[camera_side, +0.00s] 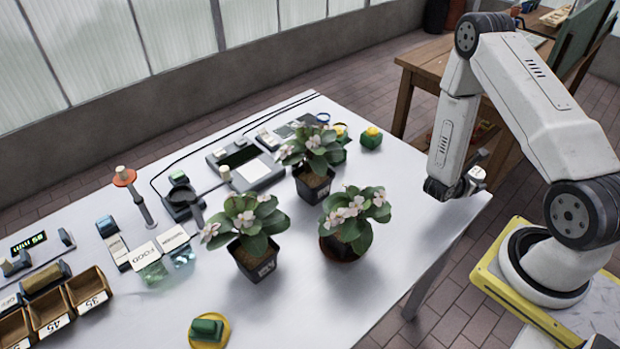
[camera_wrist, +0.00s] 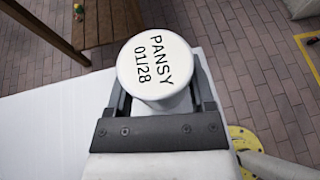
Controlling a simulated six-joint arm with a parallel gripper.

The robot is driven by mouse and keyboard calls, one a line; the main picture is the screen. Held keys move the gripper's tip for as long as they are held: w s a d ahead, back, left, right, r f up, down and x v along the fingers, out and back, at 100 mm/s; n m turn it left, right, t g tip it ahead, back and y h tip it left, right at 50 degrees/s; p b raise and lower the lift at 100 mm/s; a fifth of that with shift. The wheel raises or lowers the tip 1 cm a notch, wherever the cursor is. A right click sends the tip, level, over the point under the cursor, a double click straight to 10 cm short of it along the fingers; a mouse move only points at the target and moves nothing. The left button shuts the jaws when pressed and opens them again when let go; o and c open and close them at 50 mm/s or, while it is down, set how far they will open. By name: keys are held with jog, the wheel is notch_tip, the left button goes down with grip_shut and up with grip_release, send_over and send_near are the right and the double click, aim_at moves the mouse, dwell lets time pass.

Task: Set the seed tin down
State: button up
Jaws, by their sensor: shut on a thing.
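The seed tin (camera_wrist: 157,68) is a white round tin with a lid lettered "PANSY 01/28". In the wrist view it sits between the two dark fingers of my gripper (camera_wrist: 158,100), which are shut on it. In the side view the tin (camera_side: 477,174) shows small and pale at the end of my gripper (camera_side: 468,182), by the right corner of the white table (camera_side: 410,230). The tin's base is hidden, so I cannot tell whether it touches the table.
Three potted flowering plants (camera_side: 248,232) stand mid-table. A green block with a yellow top (camera_side: 371,138) is at the far edge. Numbered wooden bins (camera_side: 48,312) are at the left. The tabletop between the plants and my gripper is clear. A wooden table (camera_side: 425,62) stands behind.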

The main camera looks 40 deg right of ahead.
jog(key=shift+f, duration=0.9)
jog(key=shift+f, duration=0.1)
jog(key=o, duration=1.2)
jog(key=shift+v, duration=6.05)
